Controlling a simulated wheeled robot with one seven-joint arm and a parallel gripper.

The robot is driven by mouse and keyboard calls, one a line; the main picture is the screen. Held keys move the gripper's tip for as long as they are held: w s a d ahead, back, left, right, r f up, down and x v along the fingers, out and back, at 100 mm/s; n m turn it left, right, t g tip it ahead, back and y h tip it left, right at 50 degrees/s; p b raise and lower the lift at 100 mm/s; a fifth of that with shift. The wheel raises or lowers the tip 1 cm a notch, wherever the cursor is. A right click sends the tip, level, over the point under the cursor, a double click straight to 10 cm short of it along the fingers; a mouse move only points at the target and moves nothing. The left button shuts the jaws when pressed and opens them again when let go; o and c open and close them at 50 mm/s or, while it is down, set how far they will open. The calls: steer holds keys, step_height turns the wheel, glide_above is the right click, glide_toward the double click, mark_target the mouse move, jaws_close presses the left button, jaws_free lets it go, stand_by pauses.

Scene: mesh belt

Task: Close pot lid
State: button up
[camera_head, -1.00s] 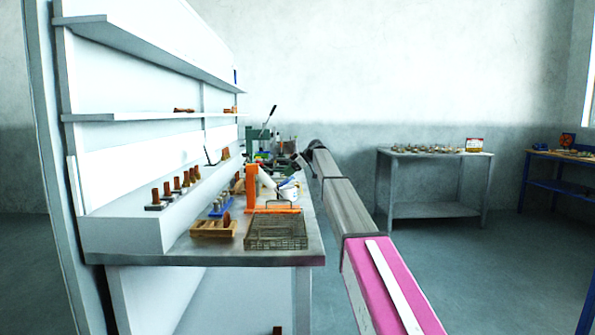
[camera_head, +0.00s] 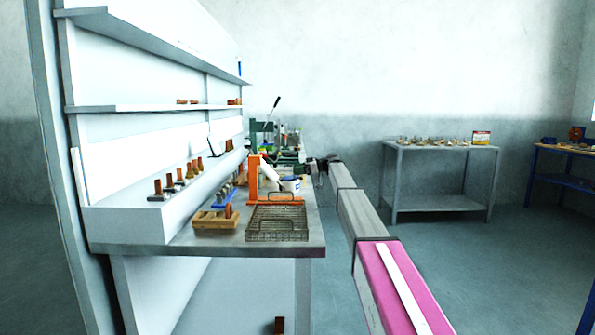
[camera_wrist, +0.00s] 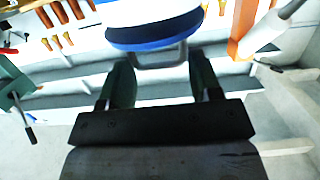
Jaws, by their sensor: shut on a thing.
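A grey loop handle (camera_wrist: 160,58) sticks out from the blue rim towards me. In the head view my gripper (camera_head: 312,170) is small, just right of the pot. I cannot tell how the lid sits on the pot.
An orange stand (camera_head: 254,180) and a wire basket (camera_head: 278,223) are on the bench in front of the pot. A green press (camera_head: 262,133) stands behind.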

steer(key=shift+s+f, duration=0.1)
steer(key=shift+s, duration=0.15)
steer(key=o, duration=1.1)
steer(key=shift+c, duration=0.2)
steer(key=shift+w, duration=0.1)
steer(key=d+r, duration=0.2)
steer(key=d, duration=0.8)
steer(key=shift+d+r, duration=0.15)
steer(key=shift+d, duration=0.15)
